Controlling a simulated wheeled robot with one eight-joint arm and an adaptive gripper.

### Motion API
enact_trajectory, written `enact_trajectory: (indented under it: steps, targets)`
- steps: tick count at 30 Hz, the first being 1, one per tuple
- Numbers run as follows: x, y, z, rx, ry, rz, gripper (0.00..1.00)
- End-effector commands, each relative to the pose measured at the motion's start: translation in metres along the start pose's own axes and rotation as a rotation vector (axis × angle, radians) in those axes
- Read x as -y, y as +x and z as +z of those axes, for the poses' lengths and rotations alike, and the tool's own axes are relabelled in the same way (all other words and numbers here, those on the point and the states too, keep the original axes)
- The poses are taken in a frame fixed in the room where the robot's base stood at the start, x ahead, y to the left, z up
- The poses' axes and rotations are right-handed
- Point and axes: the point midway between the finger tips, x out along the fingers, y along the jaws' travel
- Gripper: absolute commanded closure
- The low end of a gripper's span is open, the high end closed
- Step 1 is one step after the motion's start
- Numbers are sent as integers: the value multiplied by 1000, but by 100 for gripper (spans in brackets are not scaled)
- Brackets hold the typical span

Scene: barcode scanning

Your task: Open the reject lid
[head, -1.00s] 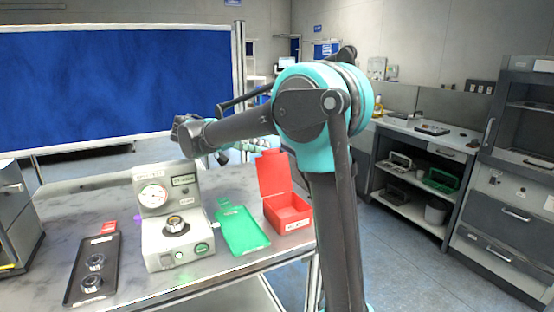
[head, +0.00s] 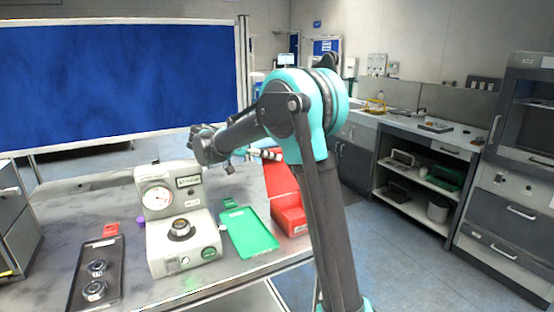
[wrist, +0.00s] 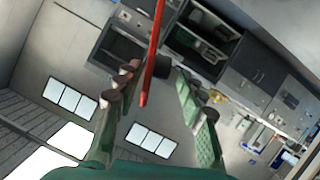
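The red reject box (head: 291,216) stands at the right end of the table. Its red lid (head: 281,180) stands raised at the back of the box, partly hidden by my arm. My gripper (head: 268,154) is at the top of the lid, small and partly blocked by my arm in the head view. In the wrist view, my gripper (wrist: 152,82) has its fingers spread apart. A red strip, apparently the lid seen edge-on (wrist: 153,55), runs between them. I cannot tell whether either finger touches it.
A green tray (head: 248,232) lies left of the red box. A grey gauge device (head: 184,240) and a black tray with two dark round parts (head: 113,258) stand further left. A blue panel (head: 110,85) stands behind the table.

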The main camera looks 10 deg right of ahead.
Motion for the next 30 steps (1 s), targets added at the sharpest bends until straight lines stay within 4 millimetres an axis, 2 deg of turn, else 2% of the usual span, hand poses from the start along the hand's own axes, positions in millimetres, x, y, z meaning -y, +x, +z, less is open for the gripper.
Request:
enact_trajectory:
  steps: [6, 17, 26, 30]
  targets:
    - [0, 25, 0, 0, -1, 1, 60]
    - [0, 30, 0, 0, -2, 0, 60]
    - [0, 30, 0, 0, -2, -1, 98]
    - [0, 30, 0, 0, -2, -1, 100]
